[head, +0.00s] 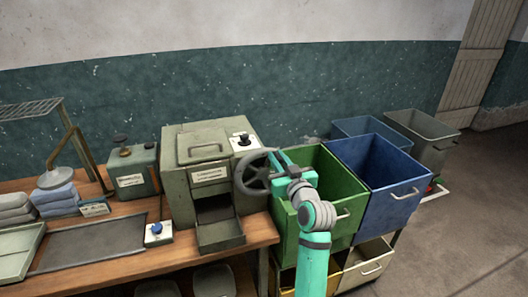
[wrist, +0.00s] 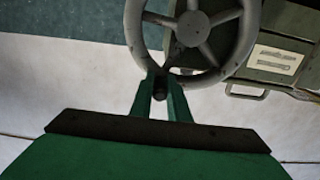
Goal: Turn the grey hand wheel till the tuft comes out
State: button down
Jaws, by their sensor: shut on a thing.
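The grey hand wheel (head: 255,173) is on the right side of a grey-green machine (head: 185,180). In the wrist view the wheel (wrist: 192,32) is large, with spokes and a round hub. My gripper (wrist: 162,84) is shut at the wheel's rim, its two green fingers close around a dark knob or handle there. In the head view my gripper (head: 275,160) reaches the wheel from the right, and my arm hides part of it. The machine's front opening (head: 214,210) is dark, with a tray (head: 220,236) below it. I see no tuft in it.
A green bin (head: 335,170) and a blue bin (head: 378,175) stand right of the machine, close to my arm. A black knob (head: 244,141) tops the machine. A blue-button box (head: 157,231) stands on the wooden bench (head: 110,276). Folded cloths lie at the left.

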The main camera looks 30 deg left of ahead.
jog(key=shift+w, duration=0.1)
jog(key=shift+w+d+f, duration=1)
jog(key=shift+w+d, duration=0.05)
jog(key=shift+w, duration=0.1)
jog(key=shift+w+d+f, duration=0.2)
jog(key=shift+w+f, duration=0.05)
jog(key=shift+f, duration=0.3)
jog(key=shift+w+d+f, duration=0.2)
jog(key=shift+f, duration=0.35)
jog(key=shift+w+d+f, duration=0.2)
jog(key=shift+w+f, duration=0.05)
jog(key=shift+f, duration=0.3)
jog(key=shift+f, duration=0.1)
notch_tip(320, 180, down, 4)
jog(key=shift+w+d+r, duration=0.15)
jog(key=shift+r, duration=0.05)
